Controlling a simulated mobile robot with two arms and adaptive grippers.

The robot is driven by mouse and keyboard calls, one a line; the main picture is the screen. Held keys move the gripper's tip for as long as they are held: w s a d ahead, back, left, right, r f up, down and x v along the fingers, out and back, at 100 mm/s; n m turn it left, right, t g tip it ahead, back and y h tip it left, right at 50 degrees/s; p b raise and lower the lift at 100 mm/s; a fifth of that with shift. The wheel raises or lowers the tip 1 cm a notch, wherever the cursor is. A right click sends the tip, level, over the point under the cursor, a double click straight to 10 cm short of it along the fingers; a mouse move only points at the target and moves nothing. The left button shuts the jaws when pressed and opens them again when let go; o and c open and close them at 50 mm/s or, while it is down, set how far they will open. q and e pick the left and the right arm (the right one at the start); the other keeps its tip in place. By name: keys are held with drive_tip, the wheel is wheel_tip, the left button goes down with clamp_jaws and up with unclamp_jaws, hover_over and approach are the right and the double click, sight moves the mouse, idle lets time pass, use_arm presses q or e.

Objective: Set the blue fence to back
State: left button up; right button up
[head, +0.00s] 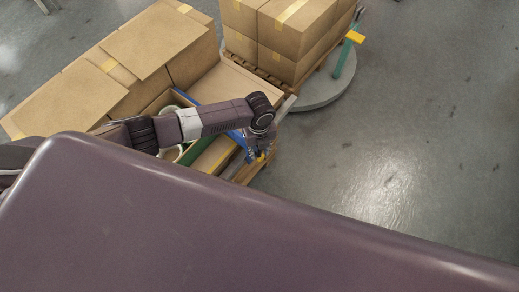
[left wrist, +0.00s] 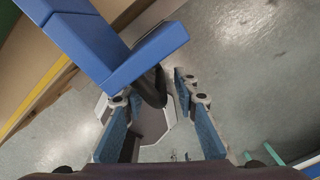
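The blue fence (left wrist: 95,45) is a bar with a short arm branching off to the right, in the upper left of the left wrist view. In the head view a blue strip of it (head: 238,137) shows beside my left forearm, which hides its middle. My left gripper (head: 261,152) points down at the right end of the bench. In the left wrist view the blue-padded fingers (left wrist: 155,95) are spread apart, below the fence's corner. A dark piece shows between them; I cannot tell whether anything touches. My right gripper is in neither view.
Cardboard boxes (head: 125,58) stand at the back left, and stacked boxes (head: 290,38) on a pallet at the back. A round grey base with a green post (head: 343,60) stands right of them. The floor (head: 420,130) at right is clear.

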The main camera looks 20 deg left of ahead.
use_arm(q)
drive_tip(key=shift+c, duration=0.3)
clamp_jaws()
drive_tip(key=shift+w, duration=0.1)
